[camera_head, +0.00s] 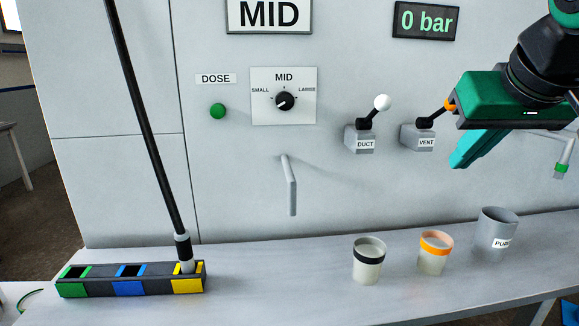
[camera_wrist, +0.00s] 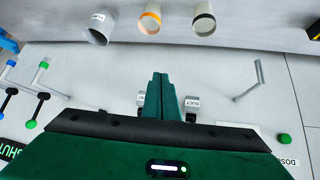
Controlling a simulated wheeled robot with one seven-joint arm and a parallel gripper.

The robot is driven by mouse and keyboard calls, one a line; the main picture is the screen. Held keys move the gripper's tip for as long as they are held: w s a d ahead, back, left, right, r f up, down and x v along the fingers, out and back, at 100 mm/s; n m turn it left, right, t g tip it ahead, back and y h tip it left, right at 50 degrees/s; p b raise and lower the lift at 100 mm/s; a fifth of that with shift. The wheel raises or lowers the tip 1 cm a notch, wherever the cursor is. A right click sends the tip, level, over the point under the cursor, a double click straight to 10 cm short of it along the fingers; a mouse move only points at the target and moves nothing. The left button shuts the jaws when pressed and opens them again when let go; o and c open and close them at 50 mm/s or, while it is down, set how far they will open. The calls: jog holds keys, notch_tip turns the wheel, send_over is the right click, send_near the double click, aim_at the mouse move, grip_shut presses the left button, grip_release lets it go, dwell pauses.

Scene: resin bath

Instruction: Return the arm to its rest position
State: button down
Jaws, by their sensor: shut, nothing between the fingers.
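My gripper (camera_head: 460,160) is shut and empty, with its green fingers pressed together. In the head view it hangs at the right, in front of the panel and just right of the VENT lever (camera_head: 431,117), whose orange knob is partly beside my gripper's body. In the wrist view the closed fingers (camera_wrist: 160,84) point up the picture, between the grey DUCT block (camera_wrist: 193,103) and another grey block (camera_wrist: 140,99). The DUCT lever (camera_head: 368,118) has a white knob and points up to the right.
Below the panel, a counter bears a black-banded cup (camera_head: 368,265), an orange-banded cup (camera_head: 433,258) and a grey pot (camera_head: 497,230). A spout (camera_head: 290,187) juts from the panel. A dark rod stands in the yellow end of a rack (camera_head: 145,287). Displays read MID and 0 bar.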

jog(key=s+d+f+m+g, duration=0.35)
jog(key=d+f, duration=0.65)
jog(key=f, duration=0.5)
jog(key=s+d+f+m+g, duration=0.1)
jog(key=s+d+f+g, duration=0.1)
jog(key=s+f, duration=0.3)
jog(key=s+d+f+m+g+y, duration=0.1)
jog(key=s+d+f+g, duration=0.1)
jog(key=s+f, duration=0.3)
notch_tip(320, 180, down, 5)
jog(key=shift+s+d+r+g, duration=0.2)
jog(key=shift+s+g, duration=0.2)
jog(key=shift+g, duration=0.15)
jog(key=shift+d, duration=0.1)
